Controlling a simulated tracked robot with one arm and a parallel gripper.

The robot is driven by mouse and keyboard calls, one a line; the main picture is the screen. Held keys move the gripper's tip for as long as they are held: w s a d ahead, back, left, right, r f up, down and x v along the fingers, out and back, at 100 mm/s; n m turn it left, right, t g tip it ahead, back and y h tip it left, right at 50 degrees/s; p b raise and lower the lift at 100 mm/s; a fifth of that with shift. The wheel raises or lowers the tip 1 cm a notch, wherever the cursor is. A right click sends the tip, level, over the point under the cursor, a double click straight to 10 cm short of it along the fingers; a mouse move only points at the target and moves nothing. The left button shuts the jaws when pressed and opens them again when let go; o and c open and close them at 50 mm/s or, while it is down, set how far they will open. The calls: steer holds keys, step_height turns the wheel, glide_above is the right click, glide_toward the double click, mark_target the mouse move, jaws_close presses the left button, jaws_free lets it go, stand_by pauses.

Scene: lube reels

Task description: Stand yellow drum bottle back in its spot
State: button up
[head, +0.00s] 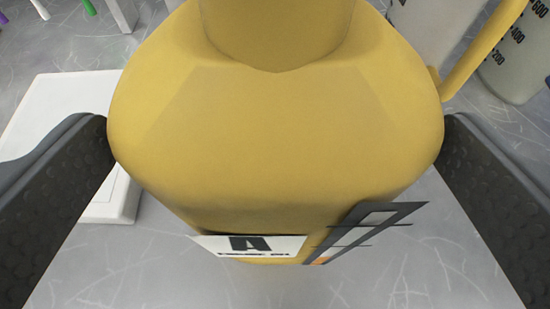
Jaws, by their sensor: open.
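The yellow drum bottle (270,140) fills the middle of the head view, very close to the camera. It carries a white label with a black "A" (250,245) low on its near side, and its neck runs off the top edge. My gripper (276,170) is open, with one dark padded finger on each side of the bottle. The fingers look close to its sides; I cannot tell whether they touch. The bottle's base is hidden, and no spot for it can be made out.
A white flat block (60,105) lies at the left, partly behind the bottle. Graduated grey containers (515,60) stand at the upper right, near a yellow bar (485,48). White legs (122,14) show at the upper left. The scratched grey surface (160,265) in front is clear.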

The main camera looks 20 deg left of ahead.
steer(key=b+v, duration=0.1)
steer(key=v, duration=0.8)
steer(key=w+d+r+t, duration=0.1)
steer(key=d+r, duration=0.2)
steer(key=r, duration=0.6)
steer(key=d+r+m+h, duration=0.1)
steer(key=d+r, duration=0.3)
steer(key=r, duration=0.6)
steer(key=w+d+r+t, duration=0.1)
steer(key=d+r, duration=0.2)
steer(key=r, duration=0.6)
steer(key=s+d+r+m+h, duration=0.1)
steer(key=s+d+r, duration=0.2)
steer(key=s+r, duration=0.3)
steer(key=s+d+r+m+h, duration=0.1)
steer(key=s+d+r, duration=0.3)
steer(key=r, duration=0.9)
steer(key=s, duration=0.3)
steer(key=shift+r+t+h, duration=0.3)
steer(key=shift+r, duration=0.05)
steer(key=shift+s+f, duration=0.15)
